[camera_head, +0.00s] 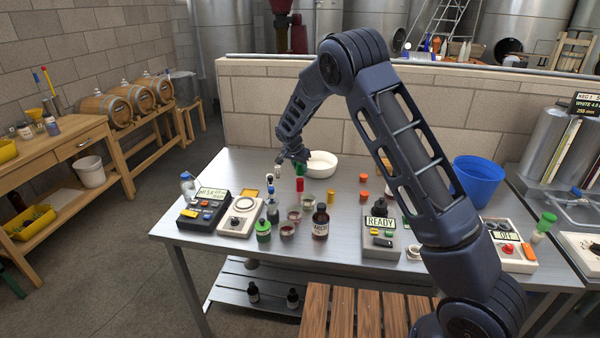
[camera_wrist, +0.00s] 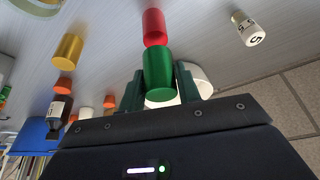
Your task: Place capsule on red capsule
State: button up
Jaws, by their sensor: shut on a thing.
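My gripper (camera_wrist: 160,88) is shut on a green capsule (camera_wrist: 158,68), which sits between its two fingers. In the head view my gripper (camera_head: 298,160) is over the middle of the steel table, and the green capsule is hard to make out there. The red capsule (camera_head: 299,184) stands on the table directly below my gripper. In the wrist view the red capsule (camera_wrist: 154,27) lines up with the far end of the green one. They look very close, and I cannot tell whether they touch.
A white bowl (camera_head: 320,165) stands just behind my gripper. A gold capsule (camera_head: 331,196) and orange capsules (camera_head: 363,178) stand to the right. A labelled vial (camera_wrist: 248,30) is nearby. Jars and a brown bottle (camera_head: 320,222) stand in front. A blue bin (camera_head: 476,180) is far right.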

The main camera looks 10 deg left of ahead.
jog(key=shift+f, duration=1.25)
jog(key=shift+f, duration=0.2)
jog(key=o, duration=0.6)
jog(key=shift+r, duration=0.1)
jog(key=v, duration=1.2)
jog(key=shift+r, duration=0.1)
